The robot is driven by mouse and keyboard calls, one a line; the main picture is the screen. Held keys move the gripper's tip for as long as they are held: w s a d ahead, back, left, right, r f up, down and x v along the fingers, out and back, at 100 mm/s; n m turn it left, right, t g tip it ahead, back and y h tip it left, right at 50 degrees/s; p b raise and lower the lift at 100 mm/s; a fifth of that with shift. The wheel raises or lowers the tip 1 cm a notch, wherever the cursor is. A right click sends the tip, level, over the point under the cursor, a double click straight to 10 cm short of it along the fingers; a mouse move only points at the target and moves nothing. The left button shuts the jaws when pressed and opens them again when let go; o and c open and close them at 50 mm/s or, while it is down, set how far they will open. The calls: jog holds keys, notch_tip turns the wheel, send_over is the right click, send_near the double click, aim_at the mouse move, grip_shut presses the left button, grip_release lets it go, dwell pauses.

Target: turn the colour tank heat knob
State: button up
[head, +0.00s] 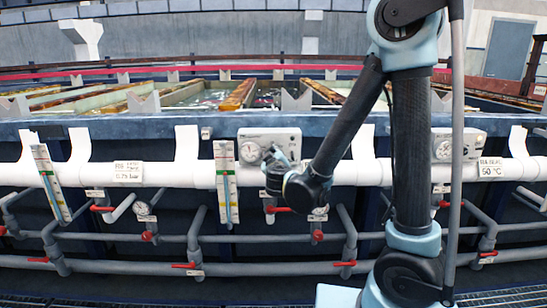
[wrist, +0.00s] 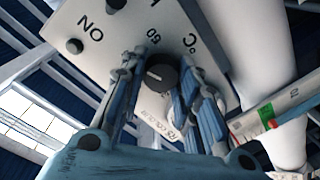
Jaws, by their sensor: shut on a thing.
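A dark round heat knob (wrist: 161,74) with a pale pointer line sits on a white control box (wrist: 100,38). My gripper (wrist: 158,62) has its blue-grey fingers on either side of the knob, shut on it. A round white gauge (head: 250,151) shows on the box's left half. Printed "NO" or "ON" and degree marks show upside down or slanted in the wrist view.
White pipes (head: 340,173) and grey pipes with red valve handles (head: 346,263) run below the tanks. An upright white gauge strip (head: 226,180) stands left of the box. A second control box (head: 470,142) is at right, partly behind my arm.

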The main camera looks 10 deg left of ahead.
jog(key=o, duration=0.8)
jog(key=shift+a, duration=0.1)
jog(key=shift+s, duration=0.1)
jog(key=v, duration=1.1)
jog(key=shift+s, duration=0.3)
jog(key=shift+d, duration=0.2)
